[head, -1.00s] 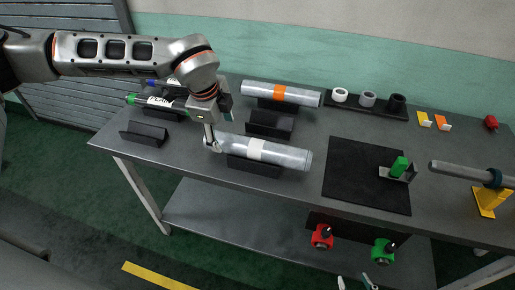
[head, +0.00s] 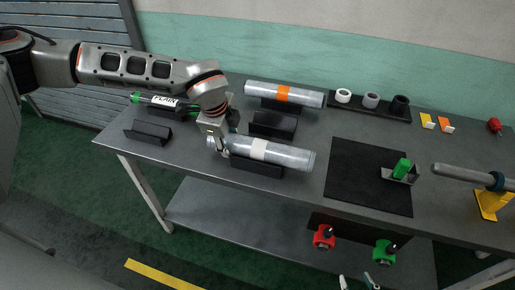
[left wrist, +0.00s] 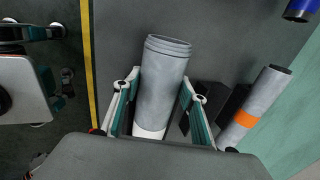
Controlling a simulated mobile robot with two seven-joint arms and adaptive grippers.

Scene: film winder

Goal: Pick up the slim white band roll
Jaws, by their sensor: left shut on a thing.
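The slim white band roll (head: 285,155) is a clear-grey cylinder with a white band, lying in a black cradle near the table's front edge. My left gripper (head: 222,150) is down at its left end, shut on it. In the left wrist view the roll (left wrist: 163,85) lies between the two fingers of my left gripper (left wrist: 157,92), its ridged end pointing away and its white band close to the palm. The roll still appears to rest in the cradle. My right gripper (head: 357,282) shows only its fingertips at the bottom edge, spread apart and empty.
An orange band roll (head: 305,97) lies behind, with an empty black cradle (head: 273,125) between. Another empty cradle (head: 148,132) and a green-ended roll (head: 140,97) are left. A black mat (head: 345,175) with a green block (head: 402,167) lies right.

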